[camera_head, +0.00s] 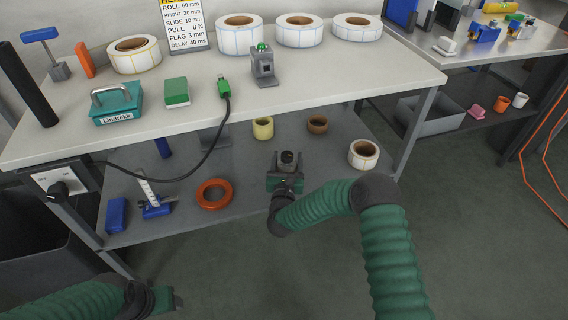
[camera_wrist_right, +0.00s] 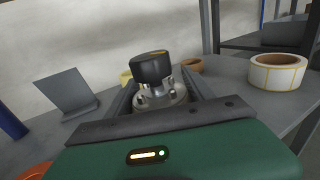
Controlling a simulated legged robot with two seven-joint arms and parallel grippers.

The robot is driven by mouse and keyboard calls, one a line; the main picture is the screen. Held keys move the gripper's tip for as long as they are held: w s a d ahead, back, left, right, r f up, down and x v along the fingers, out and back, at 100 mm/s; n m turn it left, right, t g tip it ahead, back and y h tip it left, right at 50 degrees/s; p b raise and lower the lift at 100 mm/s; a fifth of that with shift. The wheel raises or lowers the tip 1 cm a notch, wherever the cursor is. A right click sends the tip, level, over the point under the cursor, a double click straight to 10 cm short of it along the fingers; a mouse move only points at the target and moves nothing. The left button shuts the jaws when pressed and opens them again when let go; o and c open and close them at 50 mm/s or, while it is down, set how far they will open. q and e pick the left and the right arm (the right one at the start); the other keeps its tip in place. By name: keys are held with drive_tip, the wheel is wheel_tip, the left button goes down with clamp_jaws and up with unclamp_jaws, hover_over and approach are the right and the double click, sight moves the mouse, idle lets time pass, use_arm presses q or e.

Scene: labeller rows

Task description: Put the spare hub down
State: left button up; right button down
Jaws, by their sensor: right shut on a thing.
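The spare hub (camera_head: 287,158) is a small part with a black cap and a silver metal base. It also shows in the right wrist view (camera_wrist_right: 152,68), upright between the jaws. My right gripper (camera_head: 286,170) is shut on it, over the front part of the grey lower shelf (camera_head: 255,205). I cannot tell whether the hub's underside touches the shelf, as the gripper body hides it. My left gripper (camera_head: 176,300) is low at the bottom left, away from the table, and its jaws are not clear.
On the lower shelf are a yellow roll (camera_head: 263,128), a brown ring (camera_head: 317,124), a white label roll (camera_head: 363,154), an orange ring (camera_head: 214,194) and a blue stand (camera_head: 155,208). The upper worktop (camera_head: 190,118) overhangs the back. Bare shelf lies between the orange ring and gripper.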

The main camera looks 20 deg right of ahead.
drive_tip(key=w+d+f+b, duration=0.1)
drive_tip(key=w+f+b, duration=0.2)
drive_tip(key=w+d+f+b, duration=0.1)
drive_tip(key=w+b, duration=0.1)
drive_tip(key=shift+w+d+f, duration=0.1)
drive_tip(key=shift+d+f, duration=0.1)
drive_tip(key=shift+d, duration=0.1)
drive_tip(key=shift+r, duration=0.2)
drive_tip(key=shift+c, duration=1.8)
unclamp_jaws()
use_arm(q)
drive_tip(key=x, duration=0.2)
drive_tip(key=s+x, duration=0.1)
drive_tip(key=x, duration=0.2)
drive_tip(key=shift+f, duration=0.35)
drive_tip(key=shift+p, duration=0.3)
